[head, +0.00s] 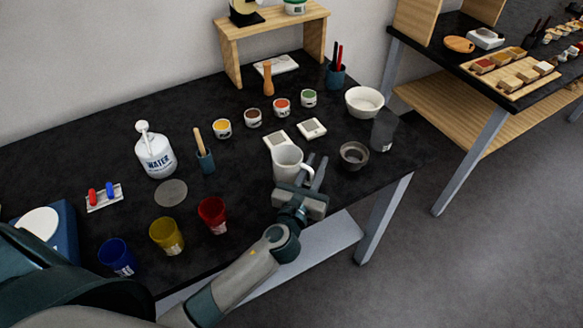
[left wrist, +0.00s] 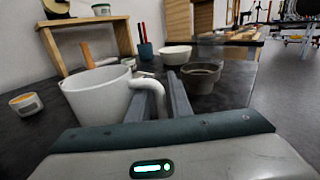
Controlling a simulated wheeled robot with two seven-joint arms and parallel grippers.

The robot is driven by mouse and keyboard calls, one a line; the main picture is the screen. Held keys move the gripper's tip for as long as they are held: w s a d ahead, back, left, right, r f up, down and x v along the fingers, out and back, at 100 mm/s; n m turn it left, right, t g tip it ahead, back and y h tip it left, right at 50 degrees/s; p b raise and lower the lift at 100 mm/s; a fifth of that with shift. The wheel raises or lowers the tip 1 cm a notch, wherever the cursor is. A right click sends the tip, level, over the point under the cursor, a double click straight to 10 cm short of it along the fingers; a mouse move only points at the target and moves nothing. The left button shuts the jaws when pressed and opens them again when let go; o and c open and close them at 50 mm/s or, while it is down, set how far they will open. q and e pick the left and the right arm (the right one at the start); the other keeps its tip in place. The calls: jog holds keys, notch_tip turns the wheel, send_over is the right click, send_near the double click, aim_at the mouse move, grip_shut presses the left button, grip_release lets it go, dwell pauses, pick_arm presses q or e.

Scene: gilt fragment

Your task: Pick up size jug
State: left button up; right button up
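The size jug, taken here to be the white jug (head: 288,161), stands upright near the front edge of the black table. Its handle faces right. In the left wrist view the jug (left wrist: 95,97) is at the left, with its handle (left wrist: 161,104) curving in at the fingers. My left gripper (head: 315,160) is at the jug's right side, by the handle. In the left wrist view its fingers (left wrist: 162,78) are apart, and part of the handle shows between them. Whether they touch it cannot be told. My right gripper is not in view.
Two small white tiles (head: 312,128) lie behind the jug. A white bowl (head: 364,102) is farther back.

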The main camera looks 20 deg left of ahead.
pick_arm(q)
jog(key=shift+w, duration=0.15)
dwell(0.3)
grip_shut()
jog(key=shift+r, duration=0.3)
jog(key=s+d+r, duration=0.2)
jog(key=d+r, duration=0.8)
jog(key=d, duration=0.1)
jog(key=shift+s+r+b, duration=0.2)
jog(key=shift+s+b, duration=0.1)
jog(key=shift+s, duration=0.05)
dwell(0.8)
jog(key=shift+d, duration=0.15)
dwell(1.0)
